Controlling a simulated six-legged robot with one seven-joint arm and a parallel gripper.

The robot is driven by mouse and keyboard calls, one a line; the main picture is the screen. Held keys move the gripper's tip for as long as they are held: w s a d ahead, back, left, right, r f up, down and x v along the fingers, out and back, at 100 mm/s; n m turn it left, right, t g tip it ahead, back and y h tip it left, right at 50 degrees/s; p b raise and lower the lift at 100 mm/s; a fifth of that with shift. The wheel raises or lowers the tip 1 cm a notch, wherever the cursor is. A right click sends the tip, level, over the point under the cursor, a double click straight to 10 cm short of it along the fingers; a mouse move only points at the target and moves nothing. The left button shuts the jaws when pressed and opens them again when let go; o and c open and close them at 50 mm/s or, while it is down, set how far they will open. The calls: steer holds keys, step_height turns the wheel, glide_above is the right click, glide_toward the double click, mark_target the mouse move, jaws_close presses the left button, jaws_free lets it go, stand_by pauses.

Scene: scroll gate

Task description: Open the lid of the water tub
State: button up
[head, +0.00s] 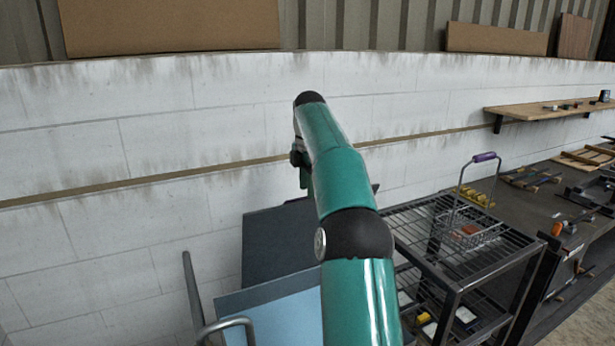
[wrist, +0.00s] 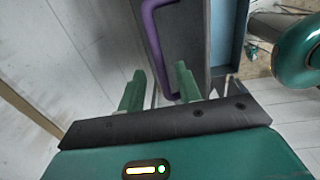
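The water tub (head: 285,318) is light blue and shows at the bottom of the head view, partly hidden by my arm. Its dark blue-grey lid (head: 272,245) stands raised at the back, near the white wall. In the wrist view the lid (wrist: 188,40) carries a purple handle (wrist: 152,40). My gripper (wrist: 160,70) is open, its two green fingers apart. The handle's near end shows between the fingers, with a gap to the left finger; I cannot tell whether the right one touches it. In the head view my gripper is mostly hidden behind my arm.
A black wire rack (head: 455,240) stands right of the tub, with a purple-handled wire basket (head: 466,230) on top. A grey metal rail (head: 200,310) stands at lower left. A white block wall (head: 90,235) is close behind. A dark workbench (head: 540,205) is at right.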

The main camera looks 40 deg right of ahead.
steer(key=shift+s+r, duration=0.15)
steer(key=shift+r, duration=1.7)
steer(key=shift+s+d+r, duration=0.1)
steer(key=shift+s+d, duration=0.05)
steer(key=shift+s, duration=0.05)
steer(key=c, duration=0.7)
steer(key=s+d+t+y, duration=0.1)
steer(key=s, duration=0.1)
steer(key=s+d+r+t+y, duration=0.1)
steer(key=s+t, duration=0.1)
steer(key=s+d+r+t, duration=0.1)
steer(key=s, duration=0.1)
steer(key=shift+s+m+y, duration=0.2)
steer(key=shift+m+y, duration=0.1)
steer(key=shift+y, duration=0.1)
jaws_close()
steer(key=shift+t, duration=0.8)
steer(key=x, duration=0.9)
steer(key=shift+s+a+f, duration=0.1)
steer(key=shift+s+f, duration=0.1)
steer(key=shift+s, duration=0.15)
